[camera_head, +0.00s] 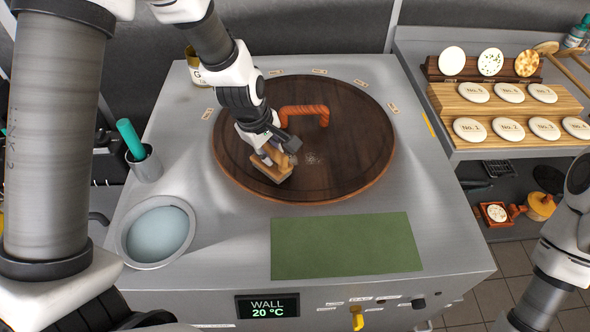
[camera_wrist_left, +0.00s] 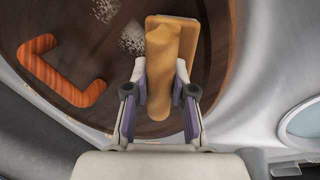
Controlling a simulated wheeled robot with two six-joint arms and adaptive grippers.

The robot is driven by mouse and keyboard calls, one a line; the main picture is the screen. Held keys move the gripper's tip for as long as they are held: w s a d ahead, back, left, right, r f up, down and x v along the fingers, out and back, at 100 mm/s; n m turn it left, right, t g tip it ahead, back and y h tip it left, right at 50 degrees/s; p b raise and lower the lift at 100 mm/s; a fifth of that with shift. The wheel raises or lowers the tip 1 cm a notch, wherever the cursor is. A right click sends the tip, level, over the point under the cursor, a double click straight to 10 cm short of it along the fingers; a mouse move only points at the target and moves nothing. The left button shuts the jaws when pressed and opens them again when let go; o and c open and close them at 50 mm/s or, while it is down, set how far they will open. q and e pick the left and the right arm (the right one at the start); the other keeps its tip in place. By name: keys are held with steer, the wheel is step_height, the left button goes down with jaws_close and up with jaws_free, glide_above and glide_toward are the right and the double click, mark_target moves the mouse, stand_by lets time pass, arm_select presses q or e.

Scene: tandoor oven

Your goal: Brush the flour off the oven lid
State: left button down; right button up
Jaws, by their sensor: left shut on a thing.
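The round dark wooden oven lid (camera_head: 350,185) sits on the steel counter, with an orange-brown handle (camera_head: 305,112) across it. A pale speckled flour patch (camera_head: 311,158) lies on the lid near its middle. In the left wrist view the flour shows as two patches, one of them (camera_wrist_left: 133,38) just left of the brush. My left gripper (camera_head: 268,152) is shut on a wooden brush (camera_head: 272,170), over the lid's lower left part. The brush's tan handle (camera_wrist_left: 160,75) is between the fingers. Its bristles are hidden, so I cannot tell whether it touches the lid. My right gripper is out of view.
A green mat (camera_head: 345,246) lies in front of the lid. A bowl of bluish liquid (camera_head: 158,234) and a steel cup with a teal-handled tool (camera_head: 146,165) stand at left. A rack with numbered discs (camera_head: 509,92) stands at right.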

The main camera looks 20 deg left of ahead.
arm_select(q)
steer(key=shift+d+f+b, duration=0.15)
steer(key=shift+f+b, duration=0.1)
steer(key=shift+b, duration=0.15)
steer(key=shift+w+d+r+b, duration=0.1)
steer(key=shift+d+r+b, duration=0.1)
steer(key=shift+b, duration=0.15)
steer(key=shift+r, duration=0.15)
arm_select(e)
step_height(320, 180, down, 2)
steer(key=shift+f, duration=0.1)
arm_select(q)
steer(key=shift+r+p, duration=0.65)
steer(key=shift+p, duration=0.3)
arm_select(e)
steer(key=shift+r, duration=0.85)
arm_select(q)
steer(key=shift+f, duration=0.15)
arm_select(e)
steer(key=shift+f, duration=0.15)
